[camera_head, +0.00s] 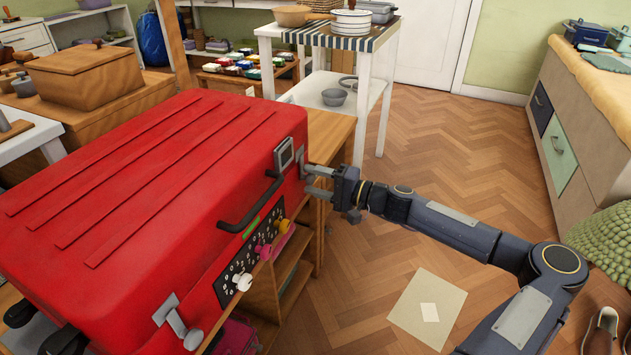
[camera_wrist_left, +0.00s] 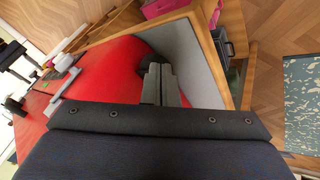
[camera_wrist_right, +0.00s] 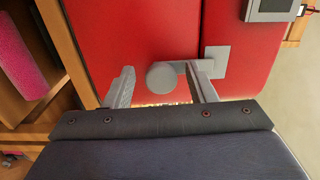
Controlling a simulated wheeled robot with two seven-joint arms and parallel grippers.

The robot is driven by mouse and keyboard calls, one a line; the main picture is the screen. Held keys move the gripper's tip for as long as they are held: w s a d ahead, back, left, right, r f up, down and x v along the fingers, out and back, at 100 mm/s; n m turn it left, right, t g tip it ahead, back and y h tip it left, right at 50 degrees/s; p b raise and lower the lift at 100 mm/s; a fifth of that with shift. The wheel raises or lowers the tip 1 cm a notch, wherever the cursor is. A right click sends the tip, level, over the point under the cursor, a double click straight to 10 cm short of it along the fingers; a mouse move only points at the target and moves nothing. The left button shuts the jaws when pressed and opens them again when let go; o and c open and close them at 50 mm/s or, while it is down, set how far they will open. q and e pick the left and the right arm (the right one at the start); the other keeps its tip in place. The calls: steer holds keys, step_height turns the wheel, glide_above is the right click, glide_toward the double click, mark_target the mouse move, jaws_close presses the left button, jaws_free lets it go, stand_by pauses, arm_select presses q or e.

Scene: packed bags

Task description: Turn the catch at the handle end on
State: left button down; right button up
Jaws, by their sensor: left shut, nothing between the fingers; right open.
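A large red case (camera_head: 150,165) lies with its front side facing right in the head view, with a black handle (camera_head: 250,208) on that side. A grey catch (camera_wrist_right: 216,58) with a plate and a round-ended lever sits on the red side, beyond the handle's far end. My right gripper (camera_head: 311,180) is open at this catch; the lever's round end (camera_wrist_right: 162,77) appears between its fingers, and I cannot tell whether they touch. A second grey catch (camera_head: 170,315) is at the case's near end. My left gripper (camera_wrist_left: 160,70) is shut and empty beside the red case in the left wrist view.
White, magenta and yellow knobs sit on a black dial panel (camera_head: 248,262) below the handle. A square grey frame (camera_head: 284,154) is close to the right gripper. A wooden shelf (camera_head: 293,270) stands below. Open floor (camera_head: 440,160) lies to the right.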

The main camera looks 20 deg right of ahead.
steer(key=shift+d, duration=0.1)
steer(key=p+v, duration=0.2)
steer(key=v, duration=0.5)
steer(key=shift+s+d, duration=0.15)
steer(key=shift+s, duration=0.15)
